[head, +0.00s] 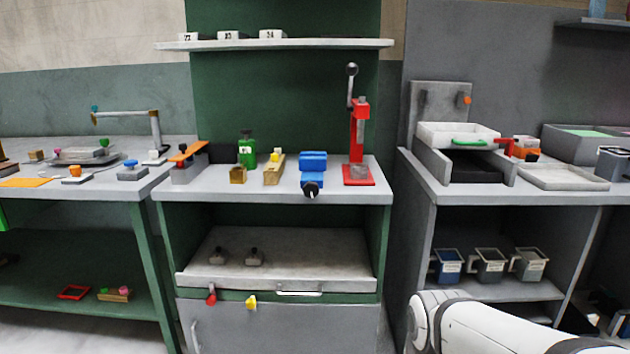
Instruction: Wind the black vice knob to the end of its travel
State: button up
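In the head view, a blue vice (313,165) stands near the front edge of the middle bench, right of centre. Its black knob (311,189) sticks out at the front, at the bench edge. How far the knob is wound cannot be told at this size. My white arm shows at the bottom right, well below and to the right of the vice. My gripper is out of the picture, and nothing touches the knob.
A red lever press (359,140) stands close to the right of the vice. A wooden block (274,170) and a green bottle-like item (247,152) stand to its left. An open drawer (278,275) juts out below the middle bench (220,190). A grey bench (430,190) stands to the right.

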aim_at(310, 190)
jog(key=i, duration=0.95)
